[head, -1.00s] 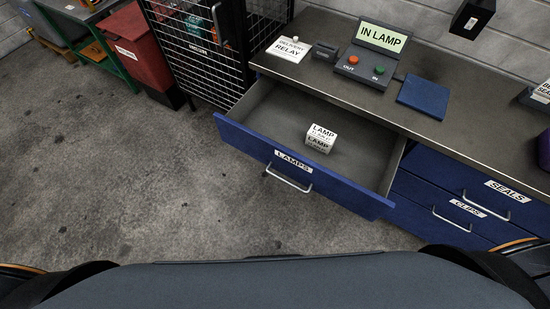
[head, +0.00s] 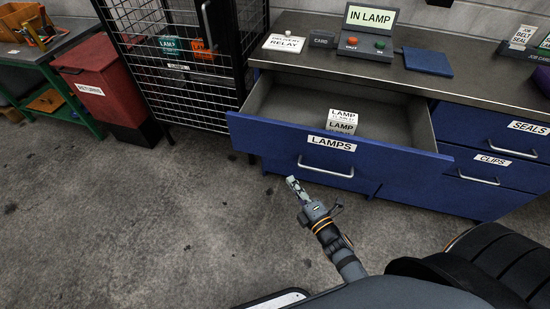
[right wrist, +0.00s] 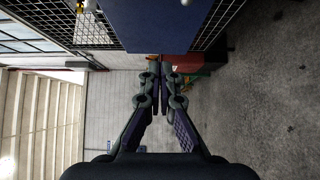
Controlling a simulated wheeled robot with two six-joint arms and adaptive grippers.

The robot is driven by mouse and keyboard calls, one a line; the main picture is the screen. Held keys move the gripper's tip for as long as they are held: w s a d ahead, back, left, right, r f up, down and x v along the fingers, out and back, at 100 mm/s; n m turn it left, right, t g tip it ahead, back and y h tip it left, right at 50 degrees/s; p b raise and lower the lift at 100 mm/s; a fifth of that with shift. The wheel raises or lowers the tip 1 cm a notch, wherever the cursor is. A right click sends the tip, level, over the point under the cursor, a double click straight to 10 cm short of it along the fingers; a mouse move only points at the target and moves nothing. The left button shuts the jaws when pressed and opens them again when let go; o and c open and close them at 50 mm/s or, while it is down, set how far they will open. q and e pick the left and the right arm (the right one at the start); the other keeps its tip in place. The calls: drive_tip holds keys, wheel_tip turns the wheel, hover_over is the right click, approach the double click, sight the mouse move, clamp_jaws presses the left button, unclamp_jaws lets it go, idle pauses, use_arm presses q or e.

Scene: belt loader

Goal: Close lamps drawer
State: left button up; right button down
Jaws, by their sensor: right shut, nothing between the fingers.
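The blue lamps drawer (head: 285,152) stands pulled out below the metal bench top in the head view, with a "LAMPS" label and a metal bar handle (head: 326,170) on its front. A white lamp box (head: 342,122) lies inside it. My right gripper (head: 291,181) is in front of the drawer, a little left of and below the handle in the picture, apart from it. It is shut and empty. In the right wrist view its fingers (right wrist: 161,62) meet, with a blue panel (right wrist: 155,25) ahead of them at the top. My left gripper is not in view.
The seals drawer (head: 485,128) and clips drawer (head: 480,170) are shut to the right. A wire cage (head: 175,60) and a red bin (head: 95,90) stand to the left. A lamp station (head: 365,40) sits on the bench. The floor in front is clear.

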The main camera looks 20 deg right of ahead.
drive_tip(key=p, duration=0.1)
approach(276, 146)
drive_tip(key=w+a, duration=0.2)
drive_tip(key=a, duration=0.1)
drive_tip(key=w, duration=0.1)
drive_tip(key=w+d, duration=0.1)
drive_tip(key=w, duration=0.1)
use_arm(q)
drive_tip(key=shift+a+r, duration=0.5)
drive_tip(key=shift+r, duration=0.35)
use_arm(e)
drive_tip(key=shift+w+d, duration=0.3)
drive_tip(key=shift+w, duration=0.1)
drive_tip(key=shift+w, duration=0.1)
